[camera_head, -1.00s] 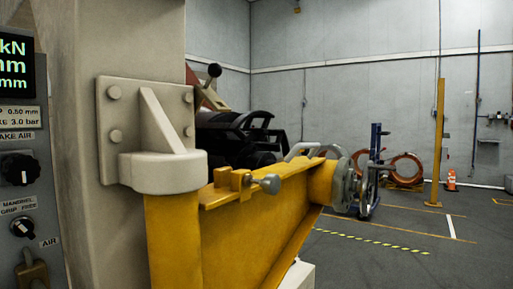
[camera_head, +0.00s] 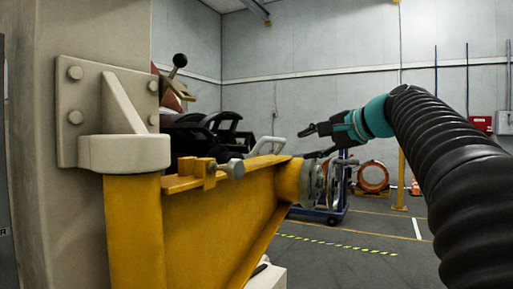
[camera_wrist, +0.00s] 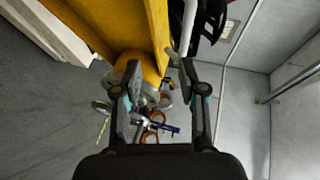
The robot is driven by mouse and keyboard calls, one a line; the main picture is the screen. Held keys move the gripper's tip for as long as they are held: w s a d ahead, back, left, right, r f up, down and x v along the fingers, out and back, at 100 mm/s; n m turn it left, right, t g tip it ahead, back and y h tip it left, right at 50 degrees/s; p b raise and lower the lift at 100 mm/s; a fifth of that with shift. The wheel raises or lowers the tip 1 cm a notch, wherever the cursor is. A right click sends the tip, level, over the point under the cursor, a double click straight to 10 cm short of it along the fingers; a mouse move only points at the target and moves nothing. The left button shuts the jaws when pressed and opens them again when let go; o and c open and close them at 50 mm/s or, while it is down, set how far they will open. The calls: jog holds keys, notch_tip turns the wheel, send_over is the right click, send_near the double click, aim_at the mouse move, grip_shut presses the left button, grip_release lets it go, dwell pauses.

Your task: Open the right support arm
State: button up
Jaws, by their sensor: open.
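The yellow support arm (camera_head: 225,220) runs from a hinge bracket (camera_head: 125,152) on the grey column out to a round flanged end (camera_head: 312,182). A pale loop handle (camera_head: 268,146) stands on top near that end. My gripper (camera_head: 305,142) is open and empty to the right of the handle, above the flanged end, with a gap between it and the handle. In the wrist view, my two fingers (camera_wrist: 160,70) are spread, with the yellow arm (camera_wrist: 120,25) above left and a pale bar (camera_wrist: 188,28) near the right finger.
A clamp with a grey knob (camera_head: 235,169) sits on the beam top. Dark machinery (camera_head: 205,135) lies behind the beam. A blue-framed cart (camera_head: 340,190), a copper coil (camera_head: 373,177) and a yellow post (camera_head: 401,180) stand beyond. The floor at right is clear.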

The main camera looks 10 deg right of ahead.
aim_at(279, 140)
jog(key=shift+t+y, duration=0.4)
jog(key=shift+y, duration=0.1)
jog(key=w+a, duration=0.1)
jog(key=w, duration=0.3)
jog(key=w+a, duration=0.2)
jog(key=w, duration=0.2)
jog(key=w+a, duration=0.2)
jog(key=w, duration=0.2)
jog(key=shift+w+a+p, duration=0.2)
jog(key=shift+w+p, duration=0.1)
jog(key=shift+p, duration=0.05)
grip_shut()
